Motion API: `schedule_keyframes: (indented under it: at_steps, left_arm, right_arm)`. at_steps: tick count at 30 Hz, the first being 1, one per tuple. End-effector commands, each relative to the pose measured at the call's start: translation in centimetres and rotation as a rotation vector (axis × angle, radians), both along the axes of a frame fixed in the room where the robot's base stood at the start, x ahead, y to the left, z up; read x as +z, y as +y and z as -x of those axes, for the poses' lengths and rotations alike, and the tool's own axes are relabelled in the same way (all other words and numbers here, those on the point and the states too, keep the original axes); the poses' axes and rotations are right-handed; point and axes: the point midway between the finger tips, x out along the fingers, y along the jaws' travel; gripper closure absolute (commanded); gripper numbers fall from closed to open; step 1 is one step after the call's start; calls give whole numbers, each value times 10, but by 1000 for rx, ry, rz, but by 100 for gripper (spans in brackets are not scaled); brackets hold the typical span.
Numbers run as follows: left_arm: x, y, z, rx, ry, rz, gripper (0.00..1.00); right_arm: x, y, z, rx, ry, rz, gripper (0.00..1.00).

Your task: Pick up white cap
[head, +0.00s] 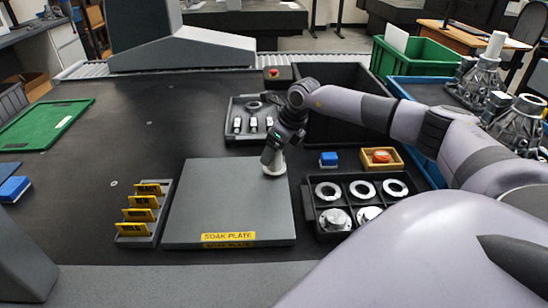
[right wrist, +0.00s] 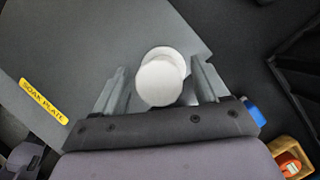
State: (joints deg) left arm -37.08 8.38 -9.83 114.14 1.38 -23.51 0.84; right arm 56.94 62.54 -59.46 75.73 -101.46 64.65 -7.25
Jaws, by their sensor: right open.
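The white cap (head: 275,168) stands at the far right corner of the grey soak plate (head: 215,205). In the right wrist view the white cap (right wrist: 159,83) shows a round top over a round, slightly wider base. My right gripper (head: 268,158) is over the cap and hides part of it in the head view. In the right wrist view the right gripper (right wrist: 160,85) is open, with one finger on each side of the cap and gaps visible between. I cannot tell how far down the fingers reach. My left gripper is not in view.
Right of the plate is a black rack (head: 333,236) with metal rings and flanged parts. A blue block (head: 328,159) and a wooden box (head: 381,166) with an orange item stand behind it. A small tray (head: 237,137) and a large black bin (head: 345,80) lie beyond. Yellow tags (head: 141,215) stand left.

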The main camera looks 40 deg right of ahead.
Motion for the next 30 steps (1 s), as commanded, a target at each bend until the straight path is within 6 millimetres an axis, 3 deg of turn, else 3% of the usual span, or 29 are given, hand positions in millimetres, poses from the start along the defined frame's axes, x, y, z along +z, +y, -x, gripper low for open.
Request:
schedule_keyframes:
  at_steps: [4,12,13,18,30]
  left_arm:
    - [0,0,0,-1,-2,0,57]
    - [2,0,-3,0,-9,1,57]
    - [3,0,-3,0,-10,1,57]
    - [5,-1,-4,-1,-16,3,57]
    - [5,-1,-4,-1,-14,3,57]
  right_arm:
    - [-17,2,-7,0,0,-1,26]
    - [-20,2,-8,0,-1,0,26]
    - [-20,2,-8,0,-1,0,30]
    - [-20,2,-8,0,-1,0,81]
    - [-14,2,-8,0,-2,-1,81]
